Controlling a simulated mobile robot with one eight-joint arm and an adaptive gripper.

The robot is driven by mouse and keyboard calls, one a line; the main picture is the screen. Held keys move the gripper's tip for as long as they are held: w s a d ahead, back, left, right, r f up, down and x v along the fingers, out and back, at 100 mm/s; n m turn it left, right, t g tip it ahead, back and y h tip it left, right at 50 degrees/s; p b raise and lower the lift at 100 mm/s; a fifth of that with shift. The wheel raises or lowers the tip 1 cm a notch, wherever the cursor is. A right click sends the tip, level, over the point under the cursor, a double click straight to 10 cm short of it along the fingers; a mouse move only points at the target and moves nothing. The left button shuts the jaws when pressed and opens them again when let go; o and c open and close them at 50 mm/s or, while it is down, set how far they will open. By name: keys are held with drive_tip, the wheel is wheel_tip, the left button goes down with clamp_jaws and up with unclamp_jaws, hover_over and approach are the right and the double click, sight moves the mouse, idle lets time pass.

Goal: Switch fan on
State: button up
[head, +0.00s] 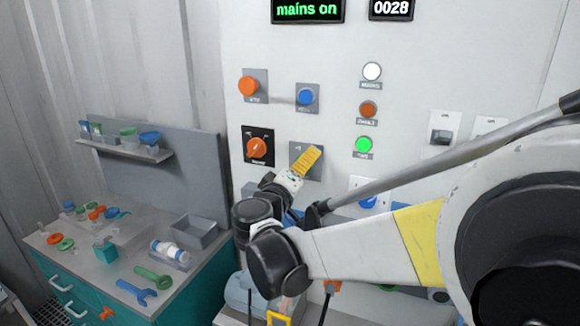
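My gripper (307,160) shows as a yellow ribbed end on my wrist, in front of a grey plate (297,149) on the white control panel. It hides most of that plate, so I cannot tell whether it touches anything there. Its fingers are seen too small and edge-on to tell open from shut. I cannot make out which control is labelled for the fan. To the left is an orange rotary knob (258,148) on a black plate. A green lamp (363,145) looks lit at right of my gripper. A display (307,10) reads "mains on".
An orange button (249,86) and blue button (305,97) sit above. A white lamp (372,71) and dull orange lamp (368,109) are above the green one. A rocker switch (441,136) is at right. A bench (125,262) with tools stands left. My arm hides the lower right.

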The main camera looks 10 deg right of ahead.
drive_tip(key=v, duration=1.2)
